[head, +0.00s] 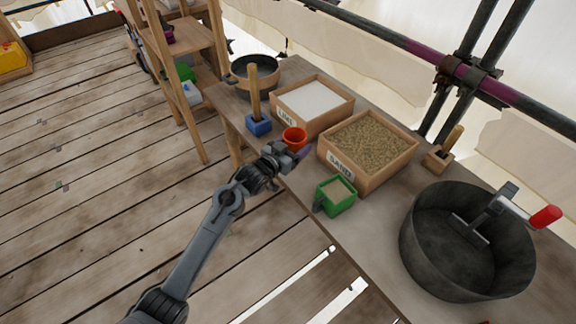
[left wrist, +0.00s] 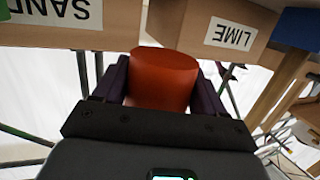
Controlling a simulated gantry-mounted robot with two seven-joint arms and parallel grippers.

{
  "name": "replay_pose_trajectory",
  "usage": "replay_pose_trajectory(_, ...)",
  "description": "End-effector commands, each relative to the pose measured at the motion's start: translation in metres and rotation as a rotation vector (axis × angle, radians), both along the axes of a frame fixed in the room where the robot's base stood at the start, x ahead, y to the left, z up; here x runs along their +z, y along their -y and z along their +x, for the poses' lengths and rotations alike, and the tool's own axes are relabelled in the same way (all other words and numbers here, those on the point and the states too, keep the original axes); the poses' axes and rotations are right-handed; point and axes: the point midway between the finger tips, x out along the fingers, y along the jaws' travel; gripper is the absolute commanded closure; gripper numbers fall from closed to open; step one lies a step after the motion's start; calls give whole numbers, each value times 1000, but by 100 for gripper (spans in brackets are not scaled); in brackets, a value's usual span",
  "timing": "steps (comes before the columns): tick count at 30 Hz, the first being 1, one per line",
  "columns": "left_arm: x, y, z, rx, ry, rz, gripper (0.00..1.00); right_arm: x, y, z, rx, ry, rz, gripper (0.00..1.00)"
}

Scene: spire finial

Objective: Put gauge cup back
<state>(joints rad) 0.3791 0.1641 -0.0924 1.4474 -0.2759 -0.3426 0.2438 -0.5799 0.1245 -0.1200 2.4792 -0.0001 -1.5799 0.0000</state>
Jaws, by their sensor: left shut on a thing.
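The orange-red gauge cup (head: 294,137) is upright in the head view, between the lime and sand boxes near the bench's front edge. In the left wrist view the cup (left wrist: 165,78) sits between the two dark purple fingers. My left gripper (head: 291,150) is shut on it. Whether the cup's base touches the bench is hidden by the gripper. The inside of the cup is too small to make out. My right gripper is not in view.
The lime box (head: 340,122) and sand box (head: 372,183) stand behind the cup. A green container (head: 340,202), a blue block with a wooden handle (head: 259,126), a round pan (head: 235,85) and a dark tub (head: 424,262) with a red-handled tool stand on the bench (head: 352,238).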

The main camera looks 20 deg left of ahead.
Motion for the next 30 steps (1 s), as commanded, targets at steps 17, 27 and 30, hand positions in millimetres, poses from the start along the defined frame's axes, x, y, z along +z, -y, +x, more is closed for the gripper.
replay_pose_trajectory(17,-68,0,0,0,-2,-1,59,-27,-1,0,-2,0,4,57)
replay_pose_trajectory(27,-80,0,0,1,1,-1,59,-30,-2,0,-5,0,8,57)
replay_pose_trajectory(30,-80,0,0,1,1,-1,59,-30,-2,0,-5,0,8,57)
